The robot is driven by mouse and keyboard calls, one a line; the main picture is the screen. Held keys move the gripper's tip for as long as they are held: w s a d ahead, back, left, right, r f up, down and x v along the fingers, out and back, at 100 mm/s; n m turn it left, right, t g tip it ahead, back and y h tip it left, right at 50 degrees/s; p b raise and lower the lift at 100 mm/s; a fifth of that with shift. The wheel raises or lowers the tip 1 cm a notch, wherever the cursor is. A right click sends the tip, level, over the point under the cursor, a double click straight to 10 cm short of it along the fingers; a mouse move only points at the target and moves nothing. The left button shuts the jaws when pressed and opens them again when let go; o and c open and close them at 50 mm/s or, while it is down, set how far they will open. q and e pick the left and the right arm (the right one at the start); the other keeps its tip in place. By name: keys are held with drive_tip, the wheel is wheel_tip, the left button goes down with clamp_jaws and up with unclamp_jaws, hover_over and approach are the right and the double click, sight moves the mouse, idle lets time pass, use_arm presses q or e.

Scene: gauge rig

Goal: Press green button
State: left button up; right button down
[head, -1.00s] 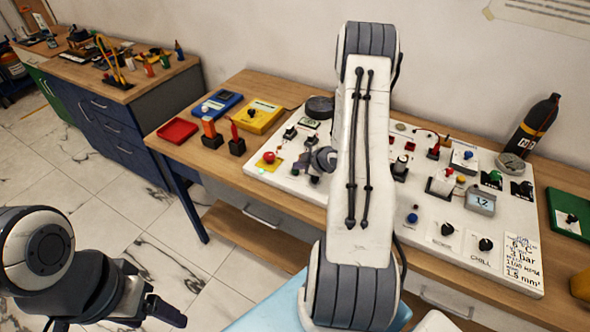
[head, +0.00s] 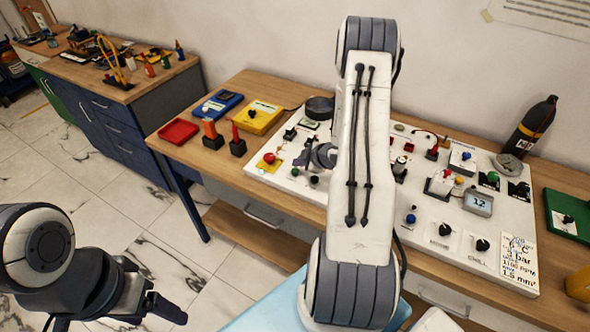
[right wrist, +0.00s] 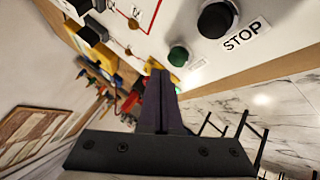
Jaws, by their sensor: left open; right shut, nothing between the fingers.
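The green button (head: 295,171) is a small round cap near the front left of the white panel (head: 262,183). In the right wrist view the green button (right wrist: 178,56) stands beside a larger black button marked STOP (right wrist: 215,20). My right gripper (head: 301,160) is shut and empty, just above the panel by the green button. In the right wrist view its closed fingertips (right wrist: 158,74) appear just below and left of the button; I see no clear contact. My left gripper (head: 168,308) is open and empty over the floor at lower left, away from the panel.
A red button on a yellow plate (head: 269,158) sits left of the green one. Knobs, switches and a small display (head: 478,203) fill the panel's right part. A red tray (head: 178,131) and a yellow box (head: 255,116) stand on the table at left.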

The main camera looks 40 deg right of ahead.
sight(298, 173)
wheel_tip(298, 173, up, 5)
drive_tip(key=p, duration=0.3)
drive_tip(key=shift+f+p, duration=0.1)
drive_tip(key=shift+p, duration=0.2)
idle(0.5)
